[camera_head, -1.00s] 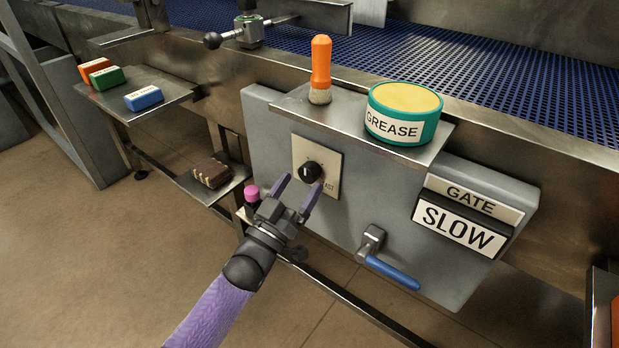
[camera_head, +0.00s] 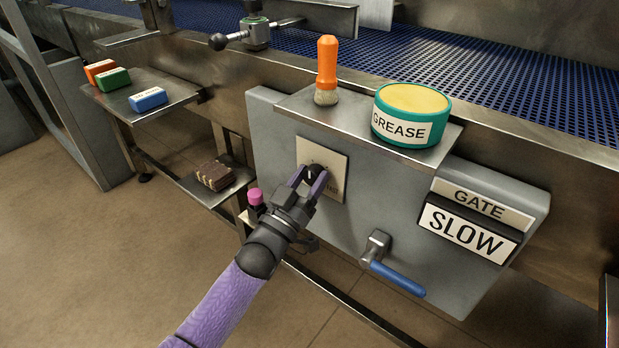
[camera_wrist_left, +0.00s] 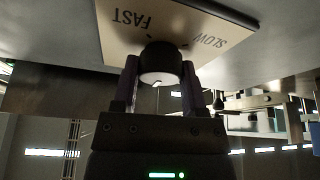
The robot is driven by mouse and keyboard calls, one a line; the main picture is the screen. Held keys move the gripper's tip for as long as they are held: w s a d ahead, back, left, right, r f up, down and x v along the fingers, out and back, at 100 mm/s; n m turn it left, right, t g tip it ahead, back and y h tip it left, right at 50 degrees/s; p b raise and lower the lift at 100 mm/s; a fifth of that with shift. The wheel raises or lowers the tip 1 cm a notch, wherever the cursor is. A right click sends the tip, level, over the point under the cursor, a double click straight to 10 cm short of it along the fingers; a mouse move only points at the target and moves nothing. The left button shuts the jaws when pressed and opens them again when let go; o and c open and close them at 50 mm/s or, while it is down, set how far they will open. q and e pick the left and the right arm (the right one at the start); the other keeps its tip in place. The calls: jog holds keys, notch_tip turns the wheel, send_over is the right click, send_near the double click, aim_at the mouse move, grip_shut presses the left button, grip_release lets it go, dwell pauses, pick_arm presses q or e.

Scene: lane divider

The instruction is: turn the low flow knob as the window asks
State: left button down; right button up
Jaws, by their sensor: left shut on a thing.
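The black flow knob (camera_head: 315,172) sits on a pale square plate (camera_head: 334,160) on the grey box's front. My left gripper (camera_head: 312,180) is shut on the knob, one purple finger on each side. In the left wrist view the knob (camera_wrist_left: 160,64) is between the fingers, with a white mark on its face. The plate (camera_wrist_left: 185,32) there reads FAST and SLOW, upside down. The window (camera_head: 467,233) below the GATE label (camera_head: 481,208) reads SLOW. My right gripper is not in view.
A shelf above the knob holds an orange-handled brush (camera_head: 327,70) and a GREASE tin (camera_head: 411,113). A blue-handled lever (camera_head: 397,279) is below right. A pink-topped item (camera_head: 255,197) stands left of my gripper. Coloured blocks (camera_head: 148,99) lie on a left shelf.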

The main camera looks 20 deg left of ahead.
pick_arm(q)
jog(key=shift+m, duration=0.4)
jog(key=m+h, duration=0.1)
jog(key=m, duration=0.1)
jog(key=shift+m+g+h, duration=0.3)
jog(key=shift+m+h, duration=0.1)
jog(key=m+g+h, duration=0.1)
jog(key=m+h, duration=0.1)
jog(key=m, duration=0.2)
jog(key=m+g+h, duration=0.1)
jog(key=m, duration=0.2)
jog(key=shift+m+h, duration=0.4)
jog(key=m+g+h, duration=0.1)
jog(key=m+g, duration=0.1)
jog(key=m, duration=0.3)
jog(key=shift+m, duration=0.4)
jog(key=m+g, duration=0.1)
jog(key=m, duration=0.2)
jog(key=shift+g, duration=0.3)
jog(key=shift+m+h+p, duration=0.3)
jog(key=shift+m+p, duration=0.05)
jog(key=shift+m, duration=0.05)
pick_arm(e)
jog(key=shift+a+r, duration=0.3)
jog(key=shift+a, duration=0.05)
pick_arm(q)
jog(key=shift+g, duration=0.3)
jog(key=shift+m, duration=0.3)
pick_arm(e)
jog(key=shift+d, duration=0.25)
